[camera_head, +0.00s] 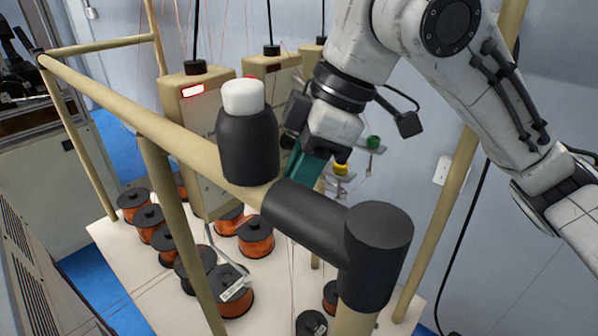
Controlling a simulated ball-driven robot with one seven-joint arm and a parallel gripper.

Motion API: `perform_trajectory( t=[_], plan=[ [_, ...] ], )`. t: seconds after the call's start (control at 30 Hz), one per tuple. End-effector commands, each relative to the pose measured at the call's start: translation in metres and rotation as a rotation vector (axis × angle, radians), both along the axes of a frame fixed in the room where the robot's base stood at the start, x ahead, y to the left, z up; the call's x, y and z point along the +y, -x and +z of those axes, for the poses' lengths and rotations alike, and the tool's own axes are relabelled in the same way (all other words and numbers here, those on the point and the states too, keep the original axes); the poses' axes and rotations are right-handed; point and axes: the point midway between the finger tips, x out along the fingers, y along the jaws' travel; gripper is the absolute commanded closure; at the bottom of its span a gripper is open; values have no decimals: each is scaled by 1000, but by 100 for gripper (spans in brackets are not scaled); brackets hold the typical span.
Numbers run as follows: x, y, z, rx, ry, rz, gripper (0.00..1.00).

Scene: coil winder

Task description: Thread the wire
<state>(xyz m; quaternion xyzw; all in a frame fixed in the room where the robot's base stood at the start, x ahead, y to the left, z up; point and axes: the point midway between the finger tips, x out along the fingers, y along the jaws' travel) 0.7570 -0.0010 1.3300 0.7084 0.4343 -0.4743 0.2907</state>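My gripper (308,163) is at the upper middle, behind the front rail. A teal part shows below its wrist; I cannot tell whether it is a finger or something held. Its tips are hidden behind the black rail sleeve, so its opening does not show. Thin reddish wires (291,262) run up from the spools, and more hang at the top left. Copper wire spools (255,236) with black caps stand on the white base board (165,300). Small guides with a yellow knob (341,169) and a green knob (373,142) are just right of the gripper. No wire is visibly held.
A tan tube frame (125,108) with a black corner joint (378,240) crosses the foreground. A black cylinder with a white top (247,135) stands at the rail, close left of my gripper. Tan boxes (205,110) stand behind.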

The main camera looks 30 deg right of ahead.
Motion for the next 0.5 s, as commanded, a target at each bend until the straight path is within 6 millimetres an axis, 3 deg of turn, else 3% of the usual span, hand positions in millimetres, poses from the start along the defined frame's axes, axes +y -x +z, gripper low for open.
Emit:
perform_trajectory(
  t=[0.5],
  plan=[
    [0,0,-14,1,0,0,100]
  ],
)
